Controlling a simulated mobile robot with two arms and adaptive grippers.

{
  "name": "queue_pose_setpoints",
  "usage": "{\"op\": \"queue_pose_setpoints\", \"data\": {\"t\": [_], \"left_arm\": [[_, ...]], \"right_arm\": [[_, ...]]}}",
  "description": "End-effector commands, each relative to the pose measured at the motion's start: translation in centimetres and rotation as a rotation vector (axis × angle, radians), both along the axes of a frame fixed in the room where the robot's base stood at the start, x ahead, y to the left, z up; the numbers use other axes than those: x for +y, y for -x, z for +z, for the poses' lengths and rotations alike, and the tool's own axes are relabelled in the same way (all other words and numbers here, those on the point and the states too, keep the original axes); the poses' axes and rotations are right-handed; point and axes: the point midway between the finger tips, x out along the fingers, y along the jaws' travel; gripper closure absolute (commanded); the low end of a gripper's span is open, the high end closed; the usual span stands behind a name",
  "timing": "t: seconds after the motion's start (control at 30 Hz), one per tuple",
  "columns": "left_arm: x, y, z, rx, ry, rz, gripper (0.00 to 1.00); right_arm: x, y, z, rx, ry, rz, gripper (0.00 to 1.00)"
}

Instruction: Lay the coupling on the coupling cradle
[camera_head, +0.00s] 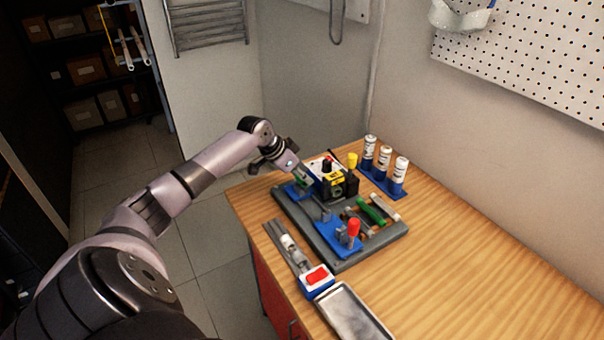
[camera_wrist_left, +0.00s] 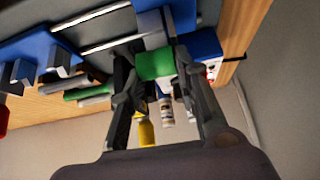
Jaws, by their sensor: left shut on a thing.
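My left gripper (camera_head: 300,175) is over the far left part of a grey workboard (camera_head: 335,260) on the wooden bench. It is shut on a short green piece (camera_wrist_left: 155,65), seen between the fingertips in the left wrist view and taken to be the coupling. In the head view only a sliver of it shows by the fingers. A blue support (camera_head: 297,191) on the board is close by the fingertips. I cannot tell whether it is the coupling cradle, or whether the green piece touches anything. My right gripper is not in view.
A black and yellow device (camera_head: 336,183) stands close right of the gripper. A red-handled clamp (camera_head: 353,228) and a green-handled tool (camera_head: 372,210) are on the board. White bottles (camera_head: 384,157) stand behind. A grey tray (camera_head: 345,304) lies in front. The bench's right side is clear.

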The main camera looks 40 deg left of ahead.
Motion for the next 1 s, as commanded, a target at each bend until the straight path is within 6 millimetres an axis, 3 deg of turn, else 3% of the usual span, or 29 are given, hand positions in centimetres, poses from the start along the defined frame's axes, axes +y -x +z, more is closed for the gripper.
{"op": "queue_pose_setpoints", "data": {"t": [0.1, 0.47, 0.5, 0.83, 1.0], "left_arm": [[-0.1, 0.2, -1.3, 0.012, 0.002, 0.000, 0.84], [-0.3, 0.5, -2.2, 0.028, 0.004, -0.002, 0.85], [-0.3, 0.5, -2.2, 0.028, 0.004, -0.002, 0.70], [-0.3, 0.5, -2.3, 0.029, 0.004, -0.002, 0.48], [-0.3, 0.5, -2.2, 0.027, 0.004, -0.002, 0.48]], "right_arm": [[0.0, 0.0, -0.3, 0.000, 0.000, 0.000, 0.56], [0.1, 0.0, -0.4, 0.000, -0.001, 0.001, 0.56], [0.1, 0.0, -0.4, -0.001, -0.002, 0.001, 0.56], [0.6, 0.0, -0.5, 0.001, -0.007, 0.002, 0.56], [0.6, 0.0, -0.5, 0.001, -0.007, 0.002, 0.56]]}}
